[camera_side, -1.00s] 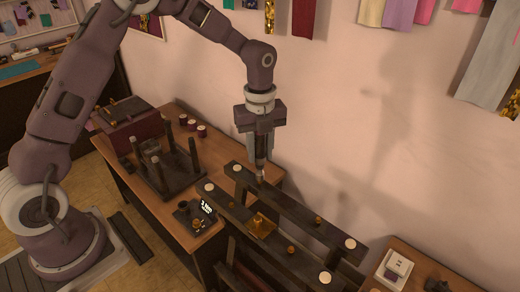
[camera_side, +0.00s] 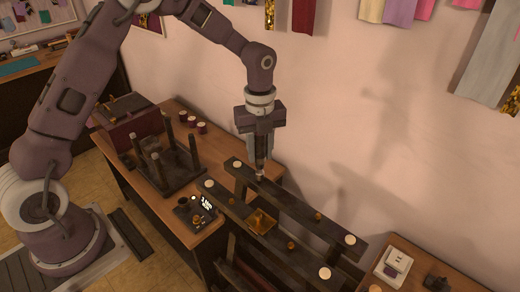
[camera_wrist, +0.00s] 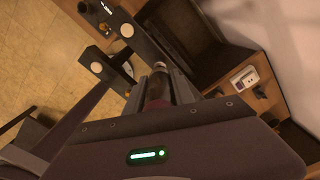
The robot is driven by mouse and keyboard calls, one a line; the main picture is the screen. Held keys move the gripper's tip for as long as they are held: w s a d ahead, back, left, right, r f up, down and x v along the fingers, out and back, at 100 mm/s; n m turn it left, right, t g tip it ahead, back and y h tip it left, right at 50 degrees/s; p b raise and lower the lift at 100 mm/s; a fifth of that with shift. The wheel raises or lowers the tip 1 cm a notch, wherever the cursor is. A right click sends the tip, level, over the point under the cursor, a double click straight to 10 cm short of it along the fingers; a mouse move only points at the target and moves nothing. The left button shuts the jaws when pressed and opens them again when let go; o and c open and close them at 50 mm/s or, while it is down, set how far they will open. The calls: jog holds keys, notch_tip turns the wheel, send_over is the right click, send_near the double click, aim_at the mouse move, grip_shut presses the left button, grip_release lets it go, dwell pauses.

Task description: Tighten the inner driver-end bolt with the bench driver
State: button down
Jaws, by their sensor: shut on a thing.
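My gripper (camera_side: 260,158) points straight down over the far dark rail (camera_side: 300,208) of the frame. It is shut on the bench driver, whose dark body (camera_wrist: 157,88) shows between the jaws in the wrist view. In the side view the driver's tip (camera_side: 261,176) is at the top of the far rail, near its upper left end. The bolt under the tip is hidden, and I cannot tell whether the tip touches it. A small lit display (camera_side: 207,203) stands on the bench beside the near rail (camera_side: 225,202).
White discs (camera_side: 350,240) mark the rail ends. An amber square piece (camera_side: 262,221) sits between the rails, with small brass-coloured knobs (camera_side: 318,216) nearby. A dark posted stand (camera_side: 170,170) and several spools (camera_side: 195,125) are on the wooden bench. The wall is close behind the rails.

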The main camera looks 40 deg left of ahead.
jog(key=shift+f, duration=0.4)
jog(key=shift+r, duration=0.4)
dwell(1.9)
jog(key=shift+r, duration=0.35)
jog(key=shift+r, duration=0.15)
jog(key=shift+r, duration=2.25)
